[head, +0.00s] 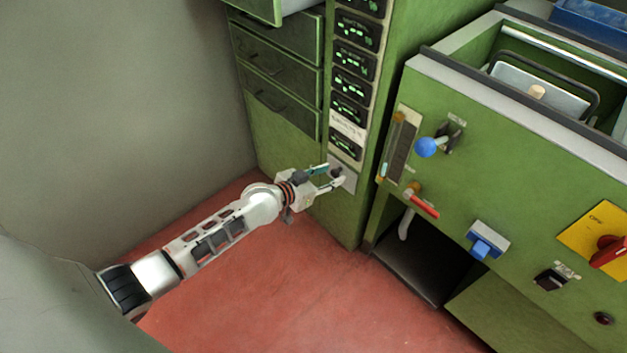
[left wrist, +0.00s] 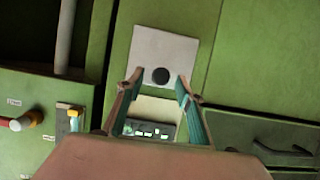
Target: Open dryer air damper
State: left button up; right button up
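A small round black knob (left wrist: 160,75) sits on a light grey square plate (left wrist: 164,47) on the green cabinet. In the head view the plate (head: 349,178) is low on the cabinet, under a column of displays. My left gripper (head: 333,175) reaches it from the left. In the left wrist view its two fingers (left wrist: 159,80) are apart, and the knob shows between their tips. I cannot tell if they touch it. No readable label marks the damper. My right gripper is not in view.
The green machine at right has a blue-knobbed lever (head: 426,147), a red handle (head: 424,207), a blue switch (head: 484,244) and a red rotary switch (head: 608,251). Dark drawers (head: 279,105) are left of the displays. Red floor (head: 290,280) is clear below my arm.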

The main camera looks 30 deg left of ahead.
pick_arm(q)
jog(key=v, duration=1)
jog(key=shift+s+a+r, duration=0.2)
jog(key=shift+s+r, duration=0.05)
jog(key=shift+s, duration=0.05)
